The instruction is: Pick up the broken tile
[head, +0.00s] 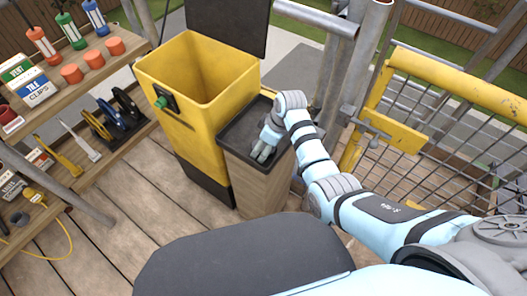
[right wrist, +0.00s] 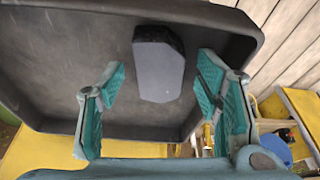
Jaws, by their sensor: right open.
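The broken tile (right wrist: 158,68) is a dark grey slab piece with one uneven edge. It lies in a black tray (right wrist: 70,65) and shows between my right fingers in the right wrist view. My right gripper (right wrist: 160,82) is open, with one teal-padded finger on each side of the tile; whether they touch it I cannot tell. In the head view my right gripper (head: 262,155) points down into the black tray (head: 238,133) on a wooden stand. The tile is not clear there. My left gripper is not in view.
An open yellow bin (head: 190,100) with a dark raised lid stands left of the tray stand (head: 250,185). Metal scaffold poles and a yellow-framed mesh gate (head: 425,135) stand to the right. Shelves with tubes, boxes and tools (head: 75,110) are at the left.

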